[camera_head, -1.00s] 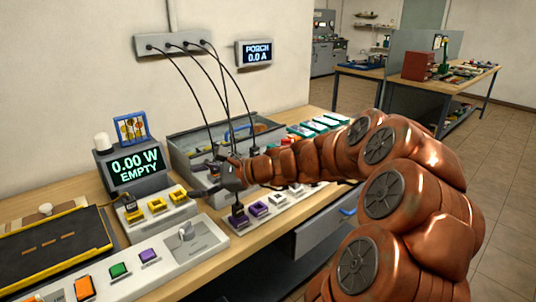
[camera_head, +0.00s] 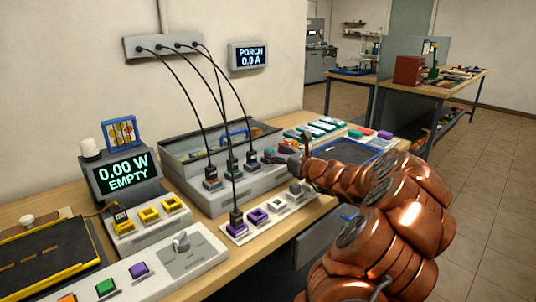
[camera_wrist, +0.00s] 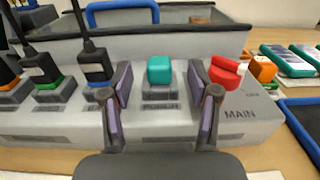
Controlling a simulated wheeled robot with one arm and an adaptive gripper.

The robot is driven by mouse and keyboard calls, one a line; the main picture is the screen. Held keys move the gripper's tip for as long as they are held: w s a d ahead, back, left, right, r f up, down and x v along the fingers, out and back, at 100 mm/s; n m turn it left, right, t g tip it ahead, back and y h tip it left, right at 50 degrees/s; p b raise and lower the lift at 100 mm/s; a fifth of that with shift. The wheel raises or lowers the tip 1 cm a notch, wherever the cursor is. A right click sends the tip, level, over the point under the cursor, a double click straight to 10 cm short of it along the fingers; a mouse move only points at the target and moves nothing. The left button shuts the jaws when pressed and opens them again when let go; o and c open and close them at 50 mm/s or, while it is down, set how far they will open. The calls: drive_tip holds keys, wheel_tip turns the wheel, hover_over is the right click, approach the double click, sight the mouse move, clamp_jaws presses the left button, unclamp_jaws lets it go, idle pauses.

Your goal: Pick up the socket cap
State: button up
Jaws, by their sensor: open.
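The socket cap, a teal block, sits on a socket of the grey MAIN unit (camera_wrist: 240,113). In the wrist view the cap (camera_wrist: 160,69) is centred between my two fingers, with gaps on both sides. In the head view a bit of the teal cap (camera_head: 268,157) shows beside my gripper (camera_head: 283,160). My gripper is open and empty; in the wrist view its dark purple fingers (camera_wrist: 159,82) stand apart, left and right of the cap. The cap's lower edge meets a dark socket rim.
A red switch (camera_wrist: 224,72) stands close to the right finger. Black plugs with cables (camera_wrist: 95,66) fill sockets to the left. A clear case with a blue handle (camera_head: 237,134) is behind. Purple and white sockets (camera_head: 257,215) lie in front; a blue-rimmed tray (camera_head: 357,151) is right.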

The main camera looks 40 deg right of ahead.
sight(272, 151)
drive_tip(key=w, duration=0.4)
drive_tip(key=shift+f, duration=0.15)
drive_tip(key=c, duration=1)
